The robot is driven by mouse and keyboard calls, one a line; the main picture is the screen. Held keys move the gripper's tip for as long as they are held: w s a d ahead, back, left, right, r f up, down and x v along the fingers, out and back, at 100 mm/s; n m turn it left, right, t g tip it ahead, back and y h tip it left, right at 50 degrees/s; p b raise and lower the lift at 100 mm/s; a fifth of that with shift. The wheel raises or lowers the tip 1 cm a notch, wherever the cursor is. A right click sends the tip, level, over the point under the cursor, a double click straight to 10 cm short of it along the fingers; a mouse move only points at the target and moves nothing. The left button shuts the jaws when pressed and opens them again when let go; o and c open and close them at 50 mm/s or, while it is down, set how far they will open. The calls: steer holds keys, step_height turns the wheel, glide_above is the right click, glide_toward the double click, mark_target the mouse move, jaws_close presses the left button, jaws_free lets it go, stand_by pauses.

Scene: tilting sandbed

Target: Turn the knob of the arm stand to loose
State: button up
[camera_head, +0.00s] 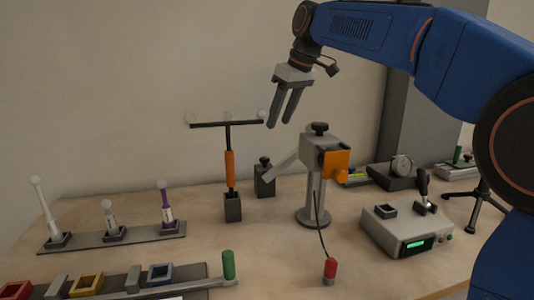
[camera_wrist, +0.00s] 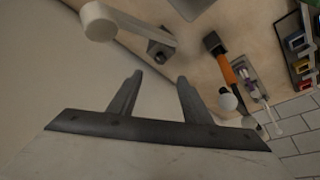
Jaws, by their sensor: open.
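The grey stand (camera_head: 313,190) on a round base has a black knob (camera_head: 319,128) on top and an orange plate (camera_head: 336,163) on its right side. A pale arm (camera_head: 283,163) slopes down from its head to the left. Its lower end is by a dark block (camera_head: 264,181) topped with a second black knob (camera_head: 264,161). In the wrist view a pale arm (camera_wrist: 135,30) with a round end lies beside a dark block (camera_wrist: 160,50). My gripper (camera_head: 278,123) is open and empty, pointing down, above and left of the stand; its fingers also show in the wrist view (camera_wrist: 159,78).
An orange-handled T-shaped tool (camera_head: 230,168) stands upright left of the stand. A grey box with a green display (camera_head: 408,230) is at the right. A red-capped item (camera_head: 330,270) lies in front. A rack (camera_head: 115,238) holds white-tipped tools at the left.

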mark_target(265, 158)
steer(key=x, duration=1.3)
steer(key=shift+f, duration=0.3)
steer(key=c, duration=1.1)
